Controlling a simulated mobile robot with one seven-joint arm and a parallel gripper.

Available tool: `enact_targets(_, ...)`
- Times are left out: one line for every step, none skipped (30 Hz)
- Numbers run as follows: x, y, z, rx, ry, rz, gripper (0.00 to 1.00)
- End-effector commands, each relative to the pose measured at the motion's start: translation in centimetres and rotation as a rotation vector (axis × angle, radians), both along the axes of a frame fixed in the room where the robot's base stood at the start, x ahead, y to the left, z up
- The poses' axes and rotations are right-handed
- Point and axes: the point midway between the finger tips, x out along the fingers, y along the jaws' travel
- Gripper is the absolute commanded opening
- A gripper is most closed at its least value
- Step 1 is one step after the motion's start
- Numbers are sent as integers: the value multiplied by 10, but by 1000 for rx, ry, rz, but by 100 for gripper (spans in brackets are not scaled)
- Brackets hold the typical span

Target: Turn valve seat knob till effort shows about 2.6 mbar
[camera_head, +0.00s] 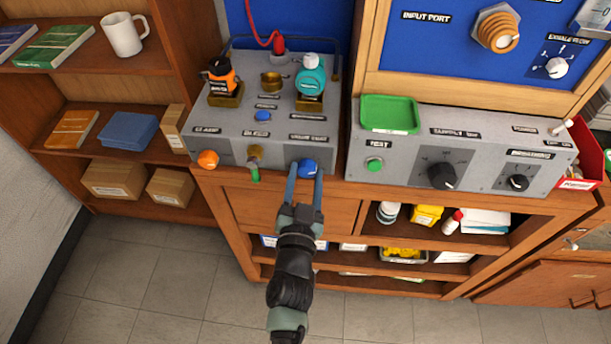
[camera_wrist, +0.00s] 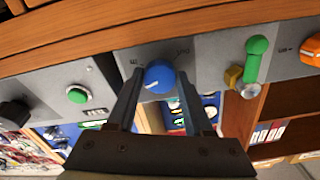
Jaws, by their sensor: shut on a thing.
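A round blue knob (camera_head: 308,168) is on the front face of the grey box on the left; its small label is too blurred to read surely. No effort reading in mbar can be read in either view.
An orange knob (camera_head: 208,159) and a green-handled valve (camera_head: 254,165) sit left of the blue knob on the same grey box (camera_head: 225,125). The grey box on the right has a green tray (camera_head: 390,113) and black dials (camera_head: 442,176). Open floor lies below.

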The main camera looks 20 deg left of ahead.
Motion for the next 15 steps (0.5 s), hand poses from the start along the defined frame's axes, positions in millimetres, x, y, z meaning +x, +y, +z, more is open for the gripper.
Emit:
enact_targets(0, 0, 0, 12, 4, 0, 0)
enact_targets(0, 0, 0, 15, 4, 0, 0)
enact_targets(0, 0, 0, 16, 5, 0, 0)
enact_targets(0, 0, 0, 16, 5, 0, 0)
enact_targets(0, 0, 0, 16, 5, 0, 0)
enact_targets(0, 0, 0, 16, 5, 0, 0)
enact_targets(0, 0, 0, 16, 5, 0, 0)
enact_targets(0, 0, 0, 15, 4, 0, 0)
enact_targets(0, 0, 0, 15, 4, 0, 53)
enact_targets(0, 0, 0, 15, 4, 0, 59)
enact_targets(0, 0, 0, 15, 4, 0, 64)
enact_targets(0, 0, 0, 15, 4, 0, 71)
enact_targets(0, 0, 0, 15, 4, 0, 77)
enact_targets(0, 0, 0, 15, 4, 0, 82)
enact_targets(0, 0, 0, 15, 4, 0, 82)
